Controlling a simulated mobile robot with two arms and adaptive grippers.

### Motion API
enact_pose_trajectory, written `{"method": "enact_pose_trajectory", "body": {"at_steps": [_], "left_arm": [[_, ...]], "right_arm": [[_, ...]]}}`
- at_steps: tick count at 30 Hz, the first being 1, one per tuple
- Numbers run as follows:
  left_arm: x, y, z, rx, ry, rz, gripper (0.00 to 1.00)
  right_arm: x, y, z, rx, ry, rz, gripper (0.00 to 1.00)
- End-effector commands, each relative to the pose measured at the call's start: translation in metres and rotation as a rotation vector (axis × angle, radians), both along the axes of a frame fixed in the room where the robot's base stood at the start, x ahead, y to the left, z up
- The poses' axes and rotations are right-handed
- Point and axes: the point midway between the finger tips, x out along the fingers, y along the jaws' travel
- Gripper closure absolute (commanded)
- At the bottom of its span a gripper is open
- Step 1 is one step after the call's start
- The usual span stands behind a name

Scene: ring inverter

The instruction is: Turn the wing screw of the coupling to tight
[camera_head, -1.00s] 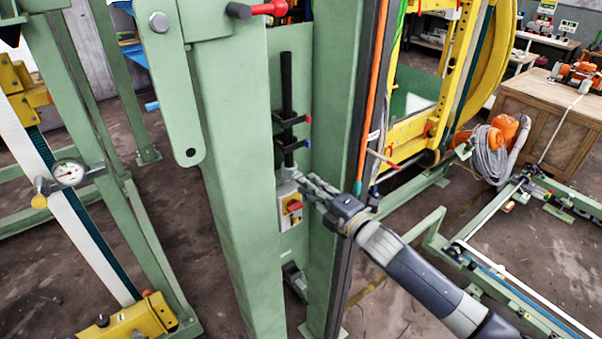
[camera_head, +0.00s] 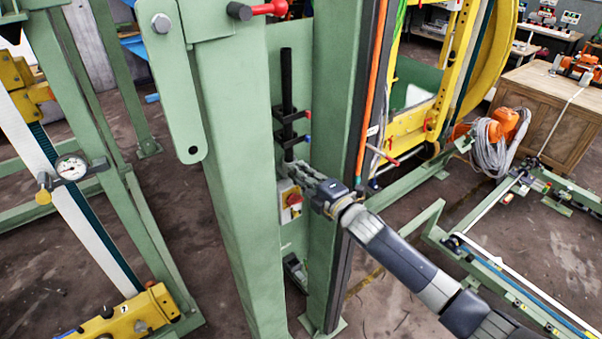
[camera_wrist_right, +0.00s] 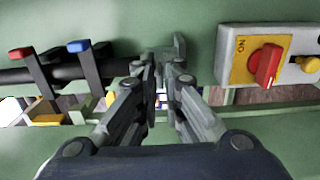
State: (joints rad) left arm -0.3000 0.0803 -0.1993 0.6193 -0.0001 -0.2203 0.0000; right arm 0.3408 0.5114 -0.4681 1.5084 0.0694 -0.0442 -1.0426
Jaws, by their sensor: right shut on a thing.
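My right gripper (camera_head: 286,170) reaches in from the right between two green posts, at the lower end of a vertical black pipe (camera_head: 287,80). In the right wrist view its fingers (camera_wrist_right: 166,72) are closed around a small part at the grey coupling (camera_wrist_right: 178,47) on the end of the pipe (camera_wrist_right: 118,67). The fingers hide most of the wing screw, so its angle cannot be read. My left gripper is not in view.
Beside the fingers is a switch box (camera_wrist_right: 230,70) with a red knob (camera_wrist_right: 267,63) and a yellow button (camera_wrist_right: 308,63). Red (camera_wrist_right: 20,53) and blue (camera_wrist_right: 78,46) handles sit along the pipe. Green posts (camera_head: 232,190) stand close on either side.

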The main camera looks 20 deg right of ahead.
Motion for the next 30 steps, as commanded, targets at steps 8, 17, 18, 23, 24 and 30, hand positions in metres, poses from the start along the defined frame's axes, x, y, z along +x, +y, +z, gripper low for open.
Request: {"method": "enact_pose_trajectory", "body": {"at_steps": [8, 17, 18, 23, 24, 30], "left_arm": [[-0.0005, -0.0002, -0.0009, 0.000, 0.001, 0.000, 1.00], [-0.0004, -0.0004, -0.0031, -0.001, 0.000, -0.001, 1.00], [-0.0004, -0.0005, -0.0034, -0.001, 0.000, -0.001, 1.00], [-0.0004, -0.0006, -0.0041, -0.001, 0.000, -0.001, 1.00], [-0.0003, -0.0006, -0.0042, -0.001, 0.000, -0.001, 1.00], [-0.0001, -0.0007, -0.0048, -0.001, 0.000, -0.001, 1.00]], "right_arm": [[-0.0002, -0.0002, -0.0009, 0.048, 0.018, 0.000, 1.00], [-0.0003, -0.0001, -0.0012, 0.237, 0.087, 0.000, 1.00], [-0.0003, -0.0001, -0.0012, 0.272, 0.100, 0.000, 1.00], [-0.0003, -0.0001, -0.0012, 0.416, 0.153, -0.001, 1.00], [-0.0003, 0.0000, -0.0012, 0.451, 0.166, -0.001, 1.00], [-0.0004, -0.0001, -0.0013, 0.629, 0.231, -0.001, 1.00]]}}
